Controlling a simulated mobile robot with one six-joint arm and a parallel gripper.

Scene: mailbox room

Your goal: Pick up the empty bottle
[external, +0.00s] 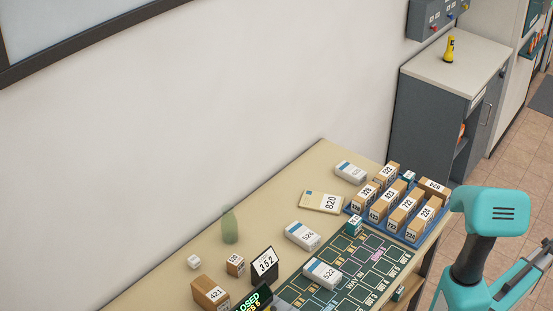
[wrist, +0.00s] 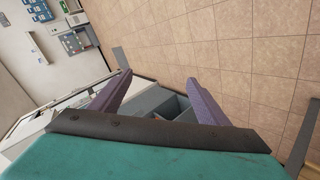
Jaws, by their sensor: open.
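A translucent green bottle (external: 230,226) stands upright on the beige table (external: 262,200), near the wall, in the external view. Only its upper body and shape are clear; I cannot see whether anything is inside. My gripper shows in the wrist view (wrist: 158,98) with its two purple fingers spread apart and nothing between them. It points toward the tiled floor and a grey cabinet, away from the table. In the external view my teal arm is at the lower right, and the gripper itself is not clearly shown. The bottle is not in the wrist view.
A small white cube (external: 194,262), a small box (external: 235,265) and a black number sign (external: 264,264) stand near the bottle. White-blue packages (external: 303,235) and a blue tray (external: 412,236) of numbered boxes lie further right. The table behind the bottle is clear.

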